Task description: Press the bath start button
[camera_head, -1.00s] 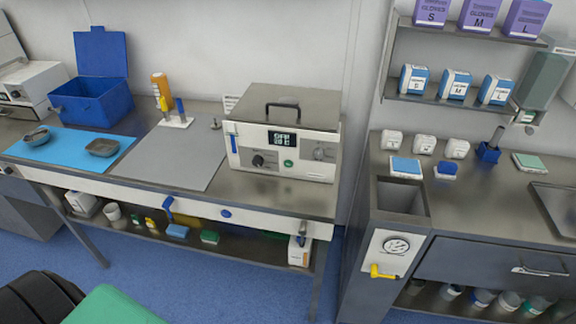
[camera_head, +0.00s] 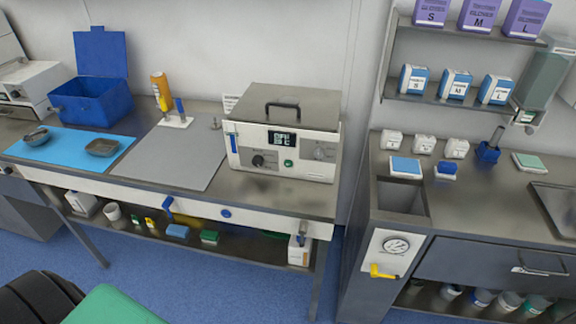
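The bath (camera_head: 285,167) is a white and steel box with a closed metal lid and a dark handle, standing on the right part of the steel bench. Its front panel has a lit display (camera_head: 282,140), a dark knob (camera_head: 258,160) at the left, a lighter knob (camera_head: 320,154) at the right, and a green button (camera_head: 288,163) low in the middle. The start button's label is too small to read. Neither of my grippers is in view.
A grey mat (camera_head: 172,156) lies left of the bath on the bench. Further left are a blue mat (camera_head: 70,158) with two bowls and an open blue box (camera_head: 92,102). A sink counter (camera_head: 470,205) stands at the right. The bench strip before the bath is clear.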

